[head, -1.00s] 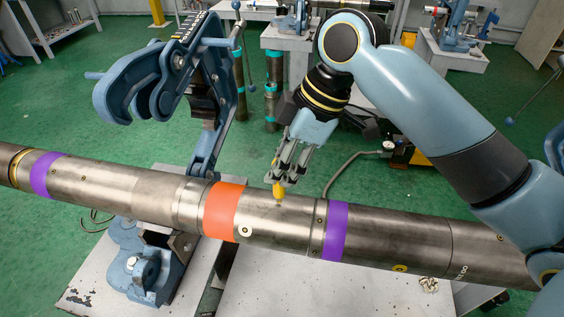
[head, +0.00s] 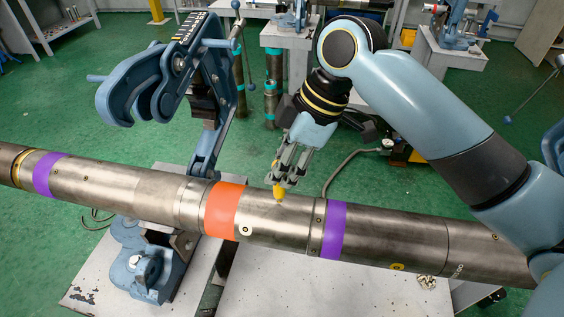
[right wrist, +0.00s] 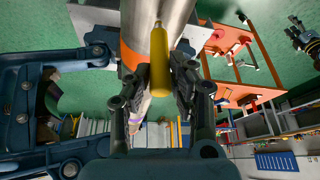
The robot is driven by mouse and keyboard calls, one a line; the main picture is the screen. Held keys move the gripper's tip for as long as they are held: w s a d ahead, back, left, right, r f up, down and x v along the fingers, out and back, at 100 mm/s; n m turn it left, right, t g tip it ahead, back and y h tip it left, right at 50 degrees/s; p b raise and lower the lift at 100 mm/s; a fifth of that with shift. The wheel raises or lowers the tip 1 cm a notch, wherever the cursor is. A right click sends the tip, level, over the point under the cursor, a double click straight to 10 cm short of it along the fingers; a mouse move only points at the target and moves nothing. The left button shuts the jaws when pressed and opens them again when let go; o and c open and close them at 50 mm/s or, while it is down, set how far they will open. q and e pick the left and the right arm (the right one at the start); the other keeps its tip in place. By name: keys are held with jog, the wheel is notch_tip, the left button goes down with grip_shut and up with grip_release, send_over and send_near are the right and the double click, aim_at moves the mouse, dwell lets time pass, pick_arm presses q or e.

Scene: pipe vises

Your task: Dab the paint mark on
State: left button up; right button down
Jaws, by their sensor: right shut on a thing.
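A long steel pipe (head: 278,218) lies across the head view, with an orange band (head: 222,210) and purple bands (head: 335,230) around it. My right gripper (head: 284,177) is shut on a yellow paint marker (right wrist: 160,62). In the head view the marker's yellow body (head: 280,193) points down, and its tip is at or very near the pipe's top, between the orange band and the right purple band. I cannot tell whether it touches. A small dark spot shows beside the tip. My left gripper is not in view.
A blue pipe vise (head: 170,75) stands open behind the pipe, left of my right gripper. Other benches (head: 290,40) stand farther back on the green floor.

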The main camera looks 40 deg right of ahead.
jog(key=shift+f, duration=0.4)
dwell(0.8)
jog(key=shift+s+p, duration=0.1)
jog(key=shift+p, duration=0.35)
dwell(1.2)
notch_tip(320, 180, up, 5)
jog(key=p, duration=0.5)
jog(key=shift+f, duration=0.1)
jog(key=shift+r+p, duration=0.25)
jog(key=shift+p, duration=0.1)
jog(key=shift+r, duration=0.85)
